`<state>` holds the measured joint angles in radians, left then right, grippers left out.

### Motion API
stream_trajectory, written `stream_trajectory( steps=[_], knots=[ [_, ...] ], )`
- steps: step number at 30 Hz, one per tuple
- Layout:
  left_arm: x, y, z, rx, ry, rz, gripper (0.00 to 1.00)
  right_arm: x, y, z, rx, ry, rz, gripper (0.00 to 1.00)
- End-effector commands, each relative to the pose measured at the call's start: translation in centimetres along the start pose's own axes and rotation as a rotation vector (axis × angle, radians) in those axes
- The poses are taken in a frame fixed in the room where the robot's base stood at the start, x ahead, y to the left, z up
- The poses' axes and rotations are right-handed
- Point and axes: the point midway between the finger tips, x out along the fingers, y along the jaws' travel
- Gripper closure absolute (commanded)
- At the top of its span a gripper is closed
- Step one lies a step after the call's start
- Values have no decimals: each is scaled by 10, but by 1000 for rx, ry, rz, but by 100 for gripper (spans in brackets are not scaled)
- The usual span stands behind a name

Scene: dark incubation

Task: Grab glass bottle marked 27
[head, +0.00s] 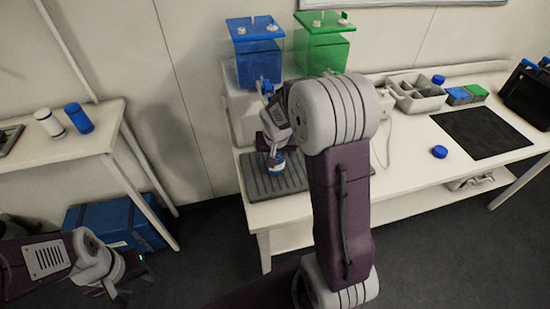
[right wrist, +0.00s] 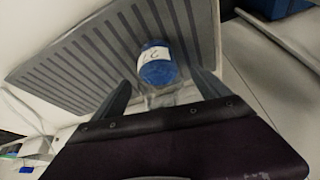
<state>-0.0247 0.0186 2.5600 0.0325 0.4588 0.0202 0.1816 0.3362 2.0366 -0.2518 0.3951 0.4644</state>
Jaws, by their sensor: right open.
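The glass bottle (right wrist: 164,98) has a blue cap (right wrist: 156,74) with a white label; the marking looks like 27 but is hard to read. It stands on the grey ribbed mat (head: 258,185), and in the head view its blue-and-white top (head: 275,163) shows just below my right gripper (head: 272,147). In the right wrist view the open fingers of the right gripper (right wrist: 160,92) lie on both sides of the bottle; I cannot tell whether they touch it. My left gripper (head: 122,282) is low at the left, its fingers unclear.
Blue (head: 257,65) and green (head: 325,50) lidded containers stand behind the mat. To the right are a grey divided tray (head: 415,95), a blue cap (head: 439,152) and a black mat (head: 482,134). White (head: 48,122) and blue (head: 78,118) bottles stand on the left table.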

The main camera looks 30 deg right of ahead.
Motion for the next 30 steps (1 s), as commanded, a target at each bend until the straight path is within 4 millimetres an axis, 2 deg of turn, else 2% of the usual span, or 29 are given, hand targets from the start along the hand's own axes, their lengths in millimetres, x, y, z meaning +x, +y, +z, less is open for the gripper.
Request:
stream_trajectory(
  steps=[1, 3, 12, 21, 22, 30],
  knots=[
    [4, 0, 0, 0, 0, 0, 60, 14, 1, 5, 1, -9, 3, 14],
    [6, 0, 1, 0, 0, 0, 60, 23, 1, 5, 0, -7, 2, 14],
    [6, 0, 1, 0, 0, 0, 60, 28, 0, 4, 0, -3, 1, 14],
    [6, 0, 1, 0, 0, 0, 60, 28, 0, 4, 0, -4, 1, 98],
    [6, 0, 1, 0, 0, 0, 60, 28, 0, 3, 0, -2, 0, 100],
    [5, 0, 0, 0, 0, 0, 60, 25, 0, 2, 0, -1, 0, 100]
  ],
)
